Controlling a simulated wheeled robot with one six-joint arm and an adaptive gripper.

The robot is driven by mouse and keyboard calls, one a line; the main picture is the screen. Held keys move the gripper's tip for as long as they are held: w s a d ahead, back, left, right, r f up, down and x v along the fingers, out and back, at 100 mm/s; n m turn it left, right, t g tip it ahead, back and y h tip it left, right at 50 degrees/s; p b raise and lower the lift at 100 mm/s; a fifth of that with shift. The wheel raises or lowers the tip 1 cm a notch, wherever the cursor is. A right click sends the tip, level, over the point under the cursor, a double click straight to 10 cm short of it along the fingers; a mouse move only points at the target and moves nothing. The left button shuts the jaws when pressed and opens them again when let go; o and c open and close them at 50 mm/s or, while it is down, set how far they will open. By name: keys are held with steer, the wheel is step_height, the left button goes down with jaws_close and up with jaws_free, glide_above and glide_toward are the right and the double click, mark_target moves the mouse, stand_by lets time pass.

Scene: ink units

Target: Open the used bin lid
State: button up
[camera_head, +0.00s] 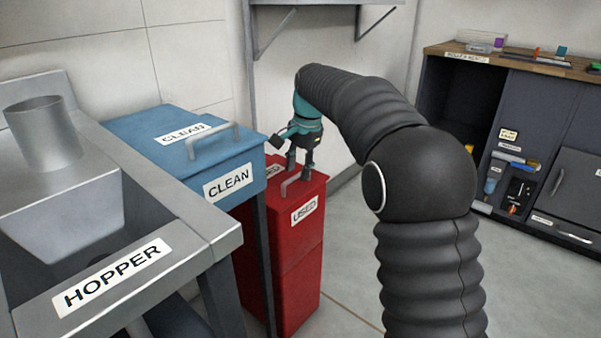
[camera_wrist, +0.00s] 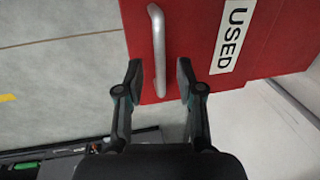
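The used bin (camera_head: 296,262) is red with a "USED" label on its front. Its lid (camera_head: 313,186) looks closed and carries a grey bar handle (camera_head: 291,184). In the wrist view the lid (camera_wrist: 195,35) fills the top middle, with the handle (camera_wrist: 158,45) running lengthwise. My gripper (camera_head: 299,176) points down over the lid at the handle. In the wrist view my gripper (camera_wrist: 160,80) is open, one finger on each side of the handle's near end, with gaps showing on both sides.
A blue bin labelled "CLEAN" (camera_head: 208,150) stands close left of the used bin. A metal hopper sink (camera_head: 110,270) is at the front left. A dark cabinet (camera_head: 520,130) stands at the right. The floor (camera_head: 345,240) right of the used bin is clear.

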steer(key=shift+f, duration=0.5)
